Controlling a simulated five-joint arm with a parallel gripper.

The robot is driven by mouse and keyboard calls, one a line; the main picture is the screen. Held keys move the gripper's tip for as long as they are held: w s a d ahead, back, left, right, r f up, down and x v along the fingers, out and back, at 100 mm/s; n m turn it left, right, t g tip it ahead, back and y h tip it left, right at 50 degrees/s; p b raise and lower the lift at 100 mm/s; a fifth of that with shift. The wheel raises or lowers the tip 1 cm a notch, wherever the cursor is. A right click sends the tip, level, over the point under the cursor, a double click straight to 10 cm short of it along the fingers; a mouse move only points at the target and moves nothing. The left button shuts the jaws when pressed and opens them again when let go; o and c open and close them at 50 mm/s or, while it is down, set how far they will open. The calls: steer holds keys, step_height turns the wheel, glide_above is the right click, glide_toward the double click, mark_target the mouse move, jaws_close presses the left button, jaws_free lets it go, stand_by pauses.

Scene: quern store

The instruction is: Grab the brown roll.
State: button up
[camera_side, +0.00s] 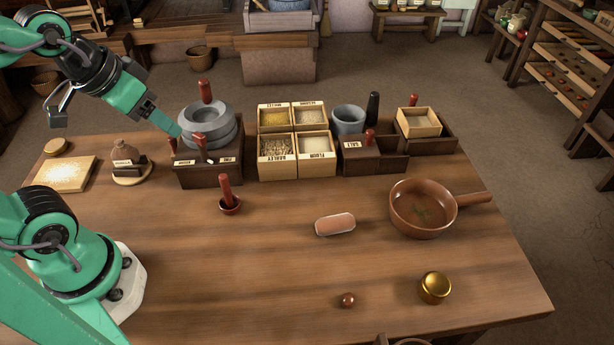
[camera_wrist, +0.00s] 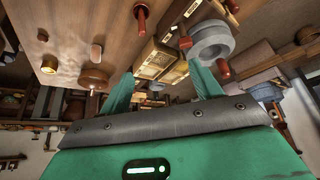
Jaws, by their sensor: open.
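The brown roll (camera_side: 335,224), a pinkish-brown rounded bar, lies on its side on the open middle of the table. In the wrist view the roll (camera_wrist: 97,52) shows small, up and left of the fingers. My gripper (camera_side: 176,130) is up at the left in the side view, by the dark rack with grey stone rings, well away from the roll. In the wrist view my gripper (camera_wrist: 158,74) has its two green fingers spread apart with nothing between them.
A brown pan (camera_side: 408,225) stands right of the roll, with a brass pot (camera_side: 434,287) and a small brown ball (camera_side: 347,300) nearer the front. A red-handled tool (camera_side: 226,190) stands left of it. Grain boxes (camera_side: 278,172) stand behind. Table around the roll is clear.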

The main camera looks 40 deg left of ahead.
steer(key=shift+c, duration=0.6)
